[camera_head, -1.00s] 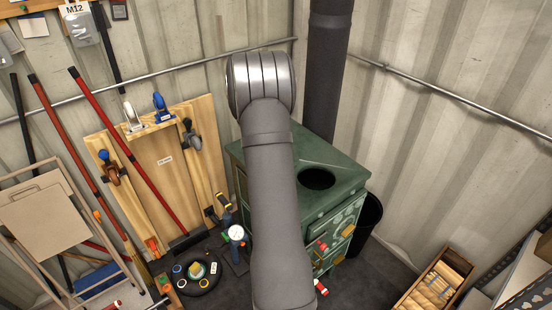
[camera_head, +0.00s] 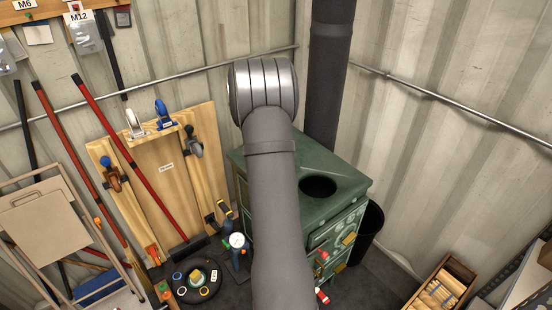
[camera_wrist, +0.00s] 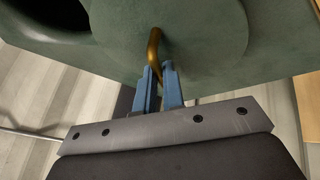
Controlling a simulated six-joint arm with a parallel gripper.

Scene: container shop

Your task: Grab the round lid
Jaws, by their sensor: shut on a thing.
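The round lid (camera_wrist: 215,40) is a green disc with a curved brass handle (camera_wrist: 154,48) in the wrist view. My gripper (camera_wrist: 162,72), with two blue fingers, is shut on the handle near its lower end. The lid lies over the green stove top (camera_wrist: 105,58); I cannot tell whether it touches the top or is slightly raised. In the head view my arm hides the lid and my gripper. The green stove (camera_head: 335,206) stands in the corner with an open round hole (camera_head: 318,187) in its top, right of my arm.
A dark flue pipe (camera_head: 328,70) rises behind the stove. A black bin (camera_head: 370,228) stands right of it. A wooden crate (camera_head: 425,298) is at the lower right. Boards with clamps (camera_head: 165,170) and red-handled tools (camera_head: 135,160) lean at the left wall.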

